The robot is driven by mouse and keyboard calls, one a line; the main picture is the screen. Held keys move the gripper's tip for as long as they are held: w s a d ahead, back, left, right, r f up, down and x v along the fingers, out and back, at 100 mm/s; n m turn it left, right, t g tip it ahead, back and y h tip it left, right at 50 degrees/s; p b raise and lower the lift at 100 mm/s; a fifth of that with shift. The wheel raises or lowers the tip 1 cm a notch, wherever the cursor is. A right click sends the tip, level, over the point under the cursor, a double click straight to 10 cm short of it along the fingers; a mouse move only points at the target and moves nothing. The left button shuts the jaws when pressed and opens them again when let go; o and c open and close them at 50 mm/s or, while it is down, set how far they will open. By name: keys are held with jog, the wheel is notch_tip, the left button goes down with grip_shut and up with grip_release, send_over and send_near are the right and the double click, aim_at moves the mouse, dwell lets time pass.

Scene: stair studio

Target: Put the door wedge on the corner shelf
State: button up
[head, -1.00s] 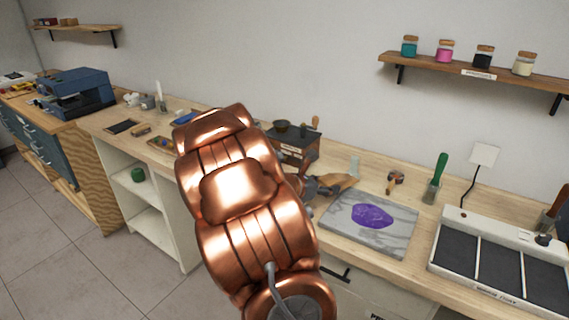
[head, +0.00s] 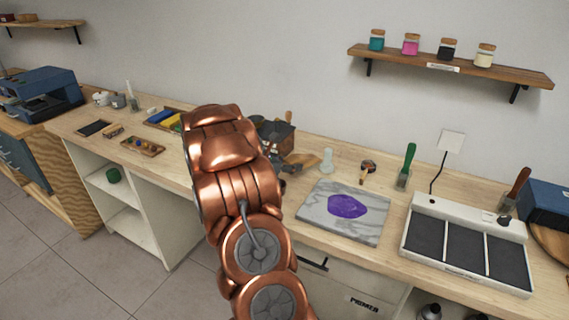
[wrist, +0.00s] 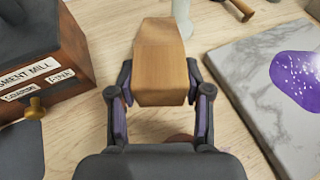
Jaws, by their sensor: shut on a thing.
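The door wedge (wrist: 162,65) is a light-brown wooden block in the wrist view. My gripper (wrist: 160,92) is shut on it, one finger on each side, above the pale wood bench. In the head view my copper arm hides most of the gripper, and a brown piece of the wedge (head: 303,160) shows beside it. A small wooden shelf (head: 50,24) on the wall at the far upper left may be the corner shelf; brown items sit on it, and its left end is cut off.
A marble slab (head: 362,228) with purple pigment lies right of the gripper. A labelled mill box (wrist: 40,65) stands close on its left. A glass piece (head: 327,160), a green-handled tool (head: 407,165) and a three-part tray (head: 466,245) stand further right. A jar shelf (head: 450,68) hangs above.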

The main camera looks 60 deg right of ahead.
aim_at(284, 173)
jog(key=w+d, duration=0.1)
jog(key=w+d+p, duration=0.1)
jog(key=w, duration=0.1)
jog(key=shift+w+d+f, duration=0.1)
jog(key=shift+w+d, duration=0.05)
jog(key=shift+w, duration=0.05)
jog(key=shift+w+d+f+p, duration=0.15)
jog(key=shift+w+d+p, duration=0.05)
jog(key=shift+w+p, duration=0.1)
jog(key=shift+s+f+p, duration=0.1)
jog(key=shift+f+p, duration=0.6)
jog(key=shift+f, duration=1.05)
jog(key=shift+f, duration=0.15)
jog(key=o, duration=1.2)
